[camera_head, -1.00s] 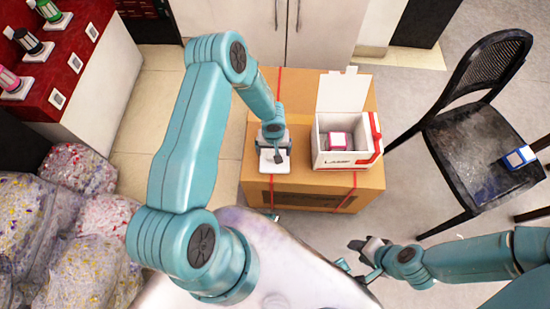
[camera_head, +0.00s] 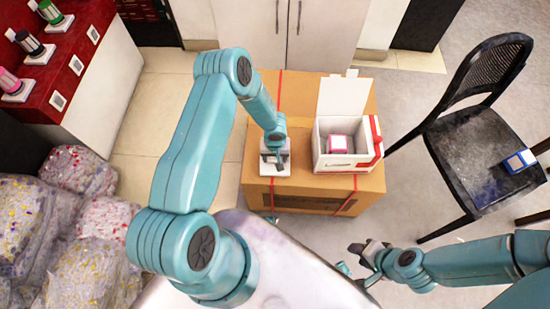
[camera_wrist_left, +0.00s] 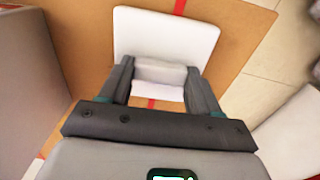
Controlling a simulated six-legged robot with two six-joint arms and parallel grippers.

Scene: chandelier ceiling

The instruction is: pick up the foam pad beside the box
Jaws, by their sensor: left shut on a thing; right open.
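The foam pad (camera_head: 284,170) is a white square piece at the front left of the cardboard box top, beside the open white box (camera_head: 330,163). In the left wrist view the pad (camera_wrist_left: 165,28) has a raised white block between my fingers. My left gripper (camera_head: 274,158) points down and is shut on the pad; in the wrist view its fingers (camera_wrist_left: 160,85) press on both sides of the block. I cannot tell whether the pad touches the cardboard. My right gripper (camera_head: 362,250) is open and empty at the lower right, away from the boxes.
The pad and white box are over a large cardboard box (camera_head: 310,198) with red straps. A pink-and-white item (camera_head: 339,144) sits inside the white box. A black chair (camera_head: 475,150) is at right, filled clear bags (camera_head: 75,220) at left. A red-topped counter (camera_head: 75,40) stands upper left.

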